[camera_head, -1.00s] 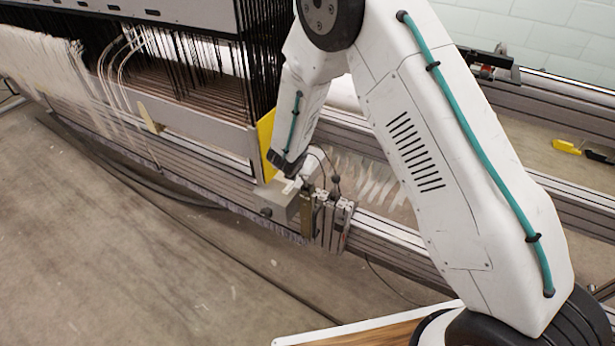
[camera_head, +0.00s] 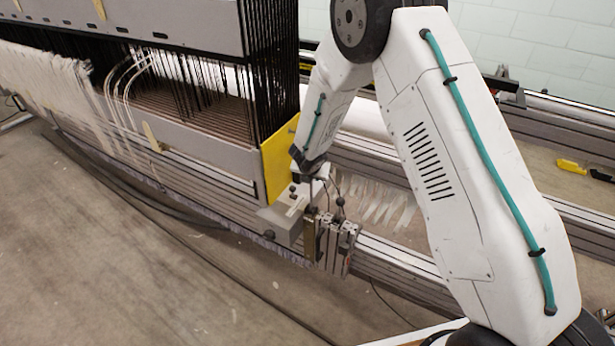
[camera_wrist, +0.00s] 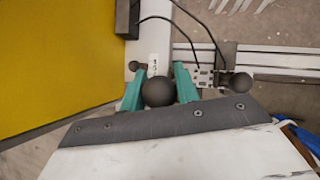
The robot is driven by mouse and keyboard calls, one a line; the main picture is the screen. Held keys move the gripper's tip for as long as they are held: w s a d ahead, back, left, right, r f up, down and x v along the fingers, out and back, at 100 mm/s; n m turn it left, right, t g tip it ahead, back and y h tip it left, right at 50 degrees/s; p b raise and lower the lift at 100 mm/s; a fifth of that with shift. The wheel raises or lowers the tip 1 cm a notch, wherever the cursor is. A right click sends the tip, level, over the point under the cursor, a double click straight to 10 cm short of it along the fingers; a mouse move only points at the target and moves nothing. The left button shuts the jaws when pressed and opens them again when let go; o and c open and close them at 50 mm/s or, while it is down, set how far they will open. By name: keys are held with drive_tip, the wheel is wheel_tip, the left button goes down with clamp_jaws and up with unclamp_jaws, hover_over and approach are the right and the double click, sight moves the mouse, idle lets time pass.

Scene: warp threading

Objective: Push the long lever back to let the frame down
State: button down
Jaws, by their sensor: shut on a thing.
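In the wrist view my gripper (camera_wrist: 157,82) has its two teal fingers on either side of a large dark ball knob (camera_wrist: 158,93), closed on it. I take this ball as the knob of the long lever; its shaft is mostly hidden beneath. In the head view my gripper (camera_head: 312,172) is small and partly hidden by my wrist, above a grey box beside the yellow plate. The grey frame (camera_head: 190,140), with black vertical wires above its lower bar, stands left of the yellow plate (camera_head: 279,165).
A grey box (camera_head: 284,226) and a metal block with slots (camera_head: 335,240) sit on the rail below my gripper. White threads (camera_head: 385,205) lie behind. The floor (camera_head: 120,270) in front is open.

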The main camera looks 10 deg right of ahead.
drive_tip(key=c, duration=1.1)
unclamp_jaws()
drive_tip(key=shift+o, duration=0.2)
drive_tip(key=shift+s+a+r, duration=0.1)
drive_tip(key=shift+r, duration=0.2)
drive_tip(key=d+v, duration=0.1)
drive_tip(key=v, duration=0.6)
drive_tip(key=shift+a, duration=0.45)
